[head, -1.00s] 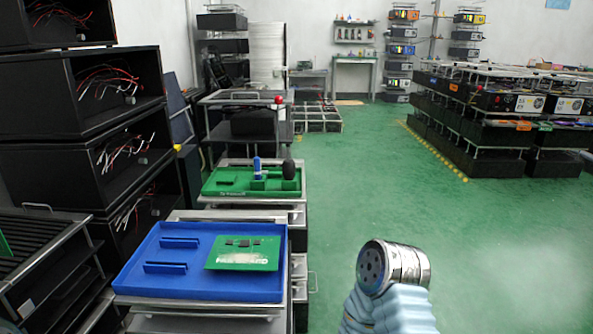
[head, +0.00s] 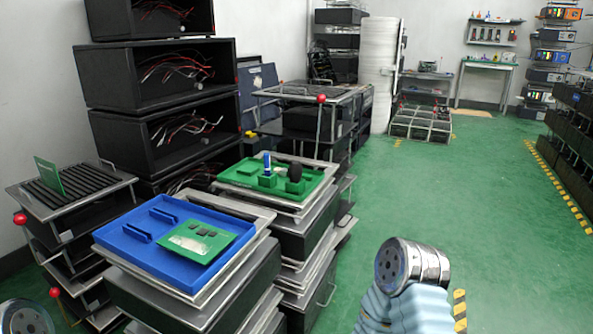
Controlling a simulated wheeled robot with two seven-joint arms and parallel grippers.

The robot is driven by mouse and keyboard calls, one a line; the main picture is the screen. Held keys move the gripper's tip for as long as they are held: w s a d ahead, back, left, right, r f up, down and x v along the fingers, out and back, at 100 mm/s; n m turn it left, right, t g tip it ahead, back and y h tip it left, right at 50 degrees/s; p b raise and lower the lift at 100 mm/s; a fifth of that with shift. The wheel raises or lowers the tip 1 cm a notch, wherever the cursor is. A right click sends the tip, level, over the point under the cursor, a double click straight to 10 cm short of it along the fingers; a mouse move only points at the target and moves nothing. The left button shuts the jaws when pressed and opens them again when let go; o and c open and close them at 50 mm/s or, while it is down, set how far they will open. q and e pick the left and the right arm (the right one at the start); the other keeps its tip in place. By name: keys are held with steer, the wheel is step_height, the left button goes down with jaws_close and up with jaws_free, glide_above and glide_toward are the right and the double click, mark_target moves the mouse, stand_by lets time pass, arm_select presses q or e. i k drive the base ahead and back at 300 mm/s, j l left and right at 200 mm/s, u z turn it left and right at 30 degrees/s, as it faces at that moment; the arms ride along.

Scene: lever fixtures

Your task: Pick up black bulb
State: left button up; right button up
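The black bulb (head: 295,172), a dark rounded egg-like shape, stands upright in a green holder (head: 295,186) on the green tray (head: 233,168). A slim blue upright object (head: 267,160) stands in a second green holder just left of it. Neither gripper is in view. Only a silver joint and pale blue sleeve of my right arm show at the lower right, and a silver joint of my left arm shows at the bottom left corner. Both are apart from the bulb.
A blue tray (head: 150,254) with a green circuit board (head: 199,240) stands nearer on a metal stack. A slotted rack (head: 75,191) stands at left, black boxes (head: 160,72) behind. Red-knobbed levers (head: 321,98) stick out. The green floor (head: 450,190) at right is clear.

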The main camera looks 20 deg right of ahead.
mark_target(295, 168)
steer(key=i+l+u, duration=0.15)
steer(key=l+u, duration=0.25)
steer(key=l, duration=0.6)
steer(key=l+u, duration=0.35)
steer(key=l, duration=0.65)
